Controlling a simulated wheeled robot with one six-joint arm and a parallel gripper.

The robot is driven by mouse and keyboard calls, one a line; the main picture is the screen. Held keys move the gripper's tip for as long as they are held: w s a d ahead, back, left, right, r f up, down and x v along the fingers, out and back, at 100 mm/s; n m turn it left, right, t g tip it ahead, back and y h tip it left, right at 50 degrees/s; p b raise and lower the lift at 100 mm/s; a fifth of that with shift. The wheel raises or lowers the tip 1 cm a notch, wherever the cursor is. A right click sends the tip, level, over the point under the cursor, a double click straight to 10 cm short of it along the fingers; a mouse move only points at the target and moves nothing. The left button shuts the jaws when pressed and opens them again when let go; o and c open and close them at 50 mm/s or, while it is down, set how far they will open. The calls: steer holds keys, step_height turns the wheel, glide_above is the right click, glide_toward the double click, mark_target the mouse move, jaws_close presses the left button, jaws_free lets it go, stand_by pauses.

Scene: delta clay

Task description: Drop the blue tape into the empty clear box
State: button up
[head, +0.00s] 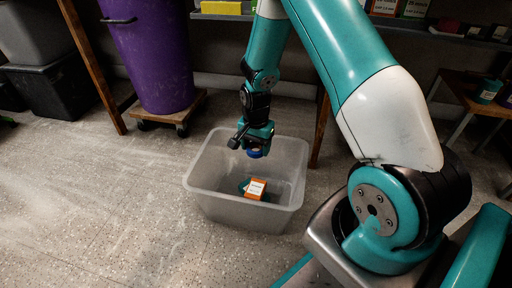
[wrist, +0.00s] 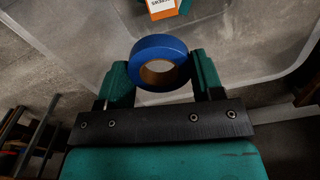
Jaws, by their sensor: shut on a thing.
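The blue tape (head: 254,154) is a short roll with a brown core. It shows clearly in the wrist view (wrist: 158,43), held between the two teal fingers of my gripper (head: 257,147). My gripper is shut on it and hangs over the clear box (head: 238,214), near its back part, with the tape above the box's contents. The clear box is a translucent open tub on the floor. It is not empty: an orange and white carton (head: 260,187) and a teal item (head: 243,187) lie at its bottom. The carton also shows at the top of the wrist view (wrist: 162,8).
A purple bin (head: 150,55) stands on a wooden dolly (head: 168,113) behind and left of the box. A wooden post (head: 320,130) rises close to the box's back right. A low table (head: 470,95) is at the right. The floor at the left is clear.

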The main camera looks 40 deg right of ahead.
step_height(320, 180, down, 4)
steer(key=b, duration=0.3)
steer(key=shift+f+b, duration=0.1)
steer(key=shift+b, duration=0.3)
steer(key=o, duration=1)
step_height(320, 180, up, 18)
steer(key=p, duration=1)
steer(key=shift+f, duration=0.25)
